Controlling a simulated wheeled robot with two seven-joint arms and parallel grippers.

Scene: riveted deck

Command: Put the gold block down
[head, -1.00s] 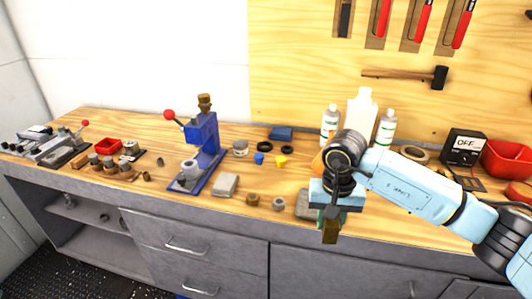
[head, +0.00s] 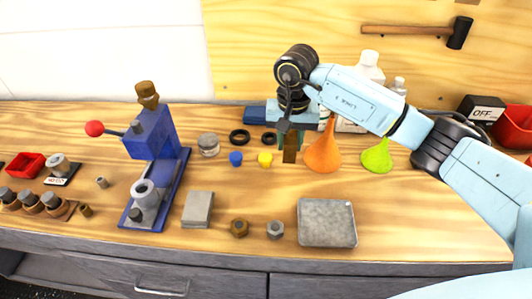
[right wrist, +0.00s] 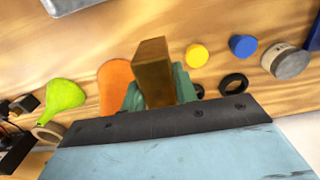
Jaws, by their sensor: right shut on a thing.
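The gold block (head: 290,148) is a narrow brown-gold bar held upright in my right gripper (head: 289,138). In the right wrist view the block (right wrist: 153,68) sticks out between the green fingertips, which are shut on it. In the head view it shows over the back part of the wooden bench, just left of the orange funnel (head: 323,152) and right of the yellow cap (head: 265,158). The gap between its lower end and the bench is hard to judge. My left gripper is not in view.
A grey square tray (head: 327,222) lies at the bench front, with two nuts (head: 239,228) and a grey block (head: 198,209) to its left. A blue press (head: 152,165) stands farther left. A green funnel (head: 377,156) and bottles stand behind. Bare wood lies between caps and tray.

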